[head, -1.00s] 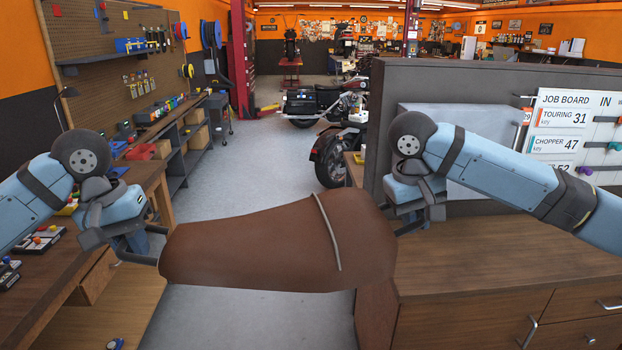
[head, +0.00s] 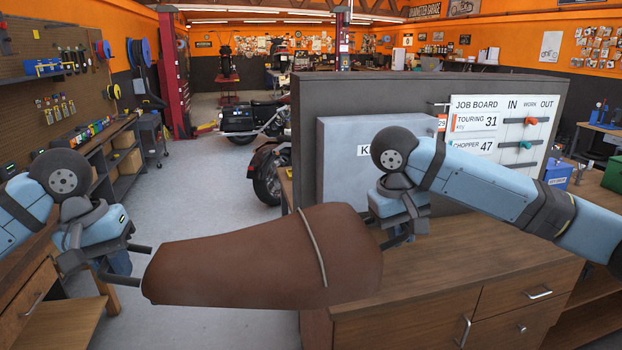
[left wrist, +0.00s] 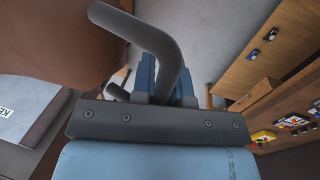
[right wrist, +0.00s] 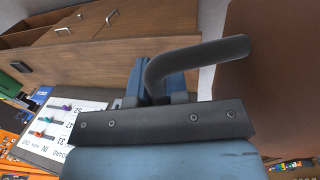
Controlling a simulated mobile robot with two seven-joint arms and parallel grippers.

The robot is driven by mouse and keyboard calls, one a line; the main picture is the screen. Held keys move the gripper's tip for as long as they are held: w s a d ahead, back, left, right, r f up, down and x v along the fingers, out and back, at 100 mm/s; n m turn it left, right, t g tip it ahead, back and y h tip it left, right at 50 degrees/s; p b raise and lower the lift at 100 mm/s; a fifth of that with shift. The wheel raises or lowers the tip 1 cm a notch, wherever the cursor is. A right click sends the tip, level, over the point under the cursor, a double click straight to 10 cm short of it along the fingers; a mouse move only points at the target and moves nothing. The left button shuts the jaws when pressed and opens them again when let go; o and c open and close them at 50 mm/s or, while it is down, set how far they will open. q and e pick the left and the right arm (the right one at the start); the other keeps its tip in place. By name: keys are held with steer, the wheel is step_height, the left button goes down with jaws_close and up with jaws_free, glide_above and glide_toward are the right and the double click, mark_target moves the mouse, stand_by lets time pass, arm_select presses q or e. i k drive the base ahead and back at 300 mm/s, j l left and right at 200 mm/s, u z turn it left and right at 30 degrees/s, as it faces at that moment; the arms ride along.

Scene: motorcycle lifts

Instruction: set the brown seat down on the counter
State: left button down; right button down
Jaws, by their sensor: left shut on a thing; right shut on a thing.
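The brown seat (head: 240,260), long with a strap across its wider right part, is held level between my two grippers in the head view. My left gripper (head: 140,262) is shut on its narrow left end. My right gripper (head: 388,238) is shut at its right end. The seat also shows in the left wrist view (left wrist: 50,40) and in the right wrist view (right wrist: 275,75). The counter (head: 440,277) is a wooden top with drawers at the right. The seat's right part overlaps the counter's left end in the picture; its left part is over the floor. Contact with the counter is not visible.
A grey panel with a key cabinet (head: 340,165) and a job board (head: 500,128) stands at the back of the counter. The counter top right of the seat is clear. A workbench (head: 40,270) is at the left. Motorcycles (head: 250,118) stand behind on open floor.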

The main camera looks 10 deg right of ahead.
mark_target(514, 237)
steer(key=i+l, duration=0.15)
steer(key=l, duration=0.35)
steer(key=i+l, duration=0.1)
steer(key=l, duration=0.4)
steer(key=i+l, duration=0.15)
steer(key=l, duration=0.35)
steer(key=i+l, duration=0.15)
steer(key=l, duration=0.35)
steer(key=i+l, duration=0.15)
steer(key=l, duration=0.35)
steer(key=i+l, duration=0.1)
steer(key=l, duration=0.4)
steer(key=i+l, duration=0.15)
steer(key=l, duration=0.35)
steer(key=i+l, duration=0.15)
steer(key=l, duration=0.35)
